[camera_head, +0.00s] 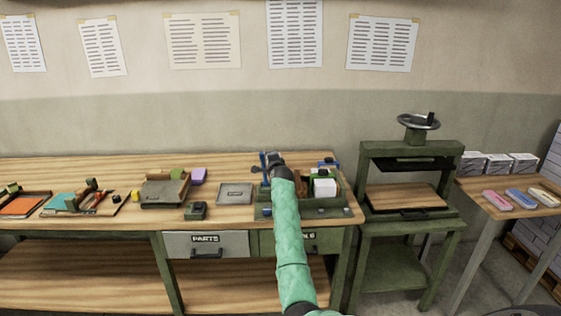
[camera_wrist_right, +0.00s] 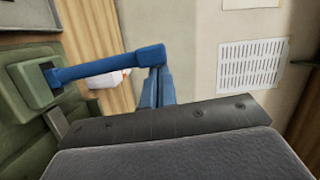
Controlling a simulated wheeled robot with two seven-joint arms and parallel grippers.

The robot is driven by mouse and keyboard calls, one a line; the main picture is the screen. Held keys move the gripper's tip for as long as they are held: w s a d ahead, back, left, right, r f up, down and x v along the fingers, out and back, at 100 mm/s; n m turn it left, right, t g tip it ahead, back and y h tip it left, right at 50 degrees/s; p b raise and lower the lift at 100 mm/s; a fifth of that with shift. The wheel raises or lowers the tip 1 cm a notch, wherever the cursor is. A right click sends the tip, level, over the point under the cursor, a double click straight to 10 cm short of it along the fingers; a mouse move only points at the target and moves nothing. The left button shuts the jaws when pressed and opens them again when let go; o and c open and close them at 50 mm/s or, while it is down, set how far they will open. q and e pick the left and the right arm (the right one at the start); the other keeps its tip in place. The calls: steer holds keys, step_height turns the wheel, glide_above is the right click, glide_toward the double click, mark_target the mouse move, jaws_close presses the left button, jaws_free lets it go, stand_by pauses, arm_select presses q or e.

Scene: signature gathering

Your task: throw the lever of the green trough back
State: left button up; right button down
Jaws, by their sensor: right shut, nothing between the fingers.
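The green trough (camera_head: 330,211) stands at the right end of the workbench, partly hidden behind my right arm. In the right wrist view its green side (camera_wrist_right: 32,95) is at the left, with a blue lever (camera_wrist_right: 105,66) reaching right from it. My right gripper (camera_head: 272,160) is over the back left of the trough, beside blue parts that are too small to make out clearly. My left gripper is out of view.
A white block (camera_head: 324,188) sits in the trough. A grey plate (camera_head: 235,194), a dark small box (camera_head: 196,211) and a grey-green box (camera_head: 165,191) lie to the left. A green press (camera_head: 410,147) stands to the right. The wall is behind the bench.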

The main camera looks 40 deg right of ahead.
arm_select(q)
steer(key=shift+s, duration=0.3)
arm_select(e)
steer(key=shift+w+a+f+n+g, duration=0.1)
steer(key=shift+w+a+n, duration=0.35)
steer(key=shift+a, duration=0.25)
steer(key=shift+w+a+f+n+g, duration=0.15)
steer(key=shift+w+a+n, duration=0.25)
steer(key=shift+a, duration=0.35)
steer(key=shift+w+a+f+n+g, duration=0.1)
steer(key=shift+w+a+n, duration=0.25)
steer(key=shift+w+a, duration=0.25)
steer(key=shift+a, duration=0.2)
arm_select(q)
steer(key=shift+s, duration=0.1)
